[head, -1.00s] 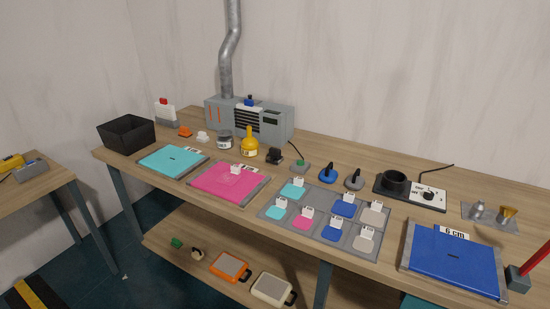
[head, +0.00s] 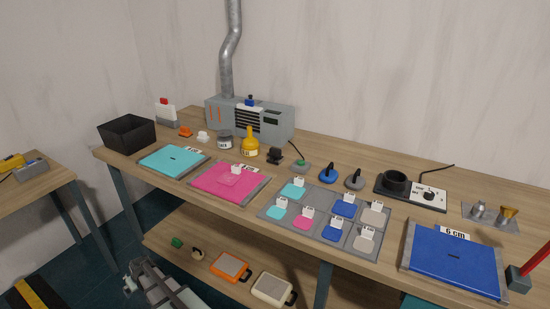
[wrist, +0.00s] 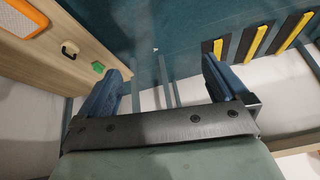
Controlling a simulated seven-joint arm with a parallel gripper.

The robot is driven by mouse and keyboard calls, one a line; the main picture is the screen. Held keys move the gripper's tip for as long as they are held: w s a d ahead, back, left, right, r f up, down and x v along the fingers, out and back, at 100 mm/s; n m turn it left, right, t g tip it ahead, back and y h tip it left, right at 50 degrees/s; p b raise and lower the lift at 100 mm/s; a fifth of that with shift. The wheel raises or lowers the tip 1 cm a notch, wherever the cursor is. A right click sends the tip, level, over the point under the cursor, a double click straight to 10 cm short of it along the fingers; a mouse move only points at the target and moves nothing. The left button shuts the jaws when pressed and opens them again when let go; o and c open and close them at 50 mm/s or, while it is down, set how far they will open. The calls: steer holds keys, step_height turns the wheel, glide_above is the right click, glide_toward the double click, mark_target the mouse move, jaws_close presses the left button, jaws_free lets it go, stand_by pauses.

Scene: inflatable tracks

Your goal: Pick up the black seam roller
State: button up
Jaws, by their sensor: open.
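A small black object (head: 274,156), which looks like the black seam roller, stands on the workbench to the right of the yellow bottle (head: 250,142). Its details are too small to make out. My gripper (head: 139,276) is low at the bottom left in the head view, in front of the bench and well below its top, far from the black object. In the wrist view my gripper (wrist: 162,78) has its two blue-grey fingers wide apart with nothing between them. The black object is not in the wrist view.
The workbench (head: 325,153) holds a black bin (head: 126,133), turquoise, pink (head: 215,190) and blue sheets, a grey tray of patches and two knobbed tools. The lower shelf holds an orange-framed item (head: 230,267). A side table (head: 35,190) stands left.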

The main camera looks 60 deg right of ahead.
steer(key=w+d+r+m+t+h, duration=0.1)
steer(key=w+d+r+t, duration=0.1)
steer(key=w+d+r, duration=0.7)
steer(key=w+d+r+t+h, duration=0.25)
steer(key=d+r, duration=0.45)
steer(key=r, duration=0.6)
steer(key=w+d+r+m+t+h, duration=0.1)
steer(key=w+d+r+t, duration=0.2)
steer(key=w+d+r, duration=0.6)
steer(key=s+d+r+m+g, duration=0.1)
steer(key=s+d, duration=0.2)
steer(key=s+d+r+g, duration=0.1)
steer(key=s+d, duration=0.2)
steer(key=s+d+r+m+g, duration=0.1)
steer(key=s+d+r, duration=0.1)
steer(key=s+d, duration=0.1)
steer(key=shift+s+d+r+m+h, duration=0.15)
steer(key=shift+d+m+h, duration=0.15)
steer(key=shift+d, duration=0.3)
steer(key=s+d+r+m+g, duration=0.3)
steer(key=s+d+m+g, duration=0.1)
steer(key=s+d, duration=0.7)
steer(key=m+g, duration=0.6)
steer(key=m, duration=0.1)
glide_toward(275, 149)
steer(key=shift+y, duration=0.45)
steer(key=x, duration=1.1)
steer(key=shift+d+f, duration=0.25)
steer(key=shift+d, duration=0.05)
steer(key=c, duration=1.2)
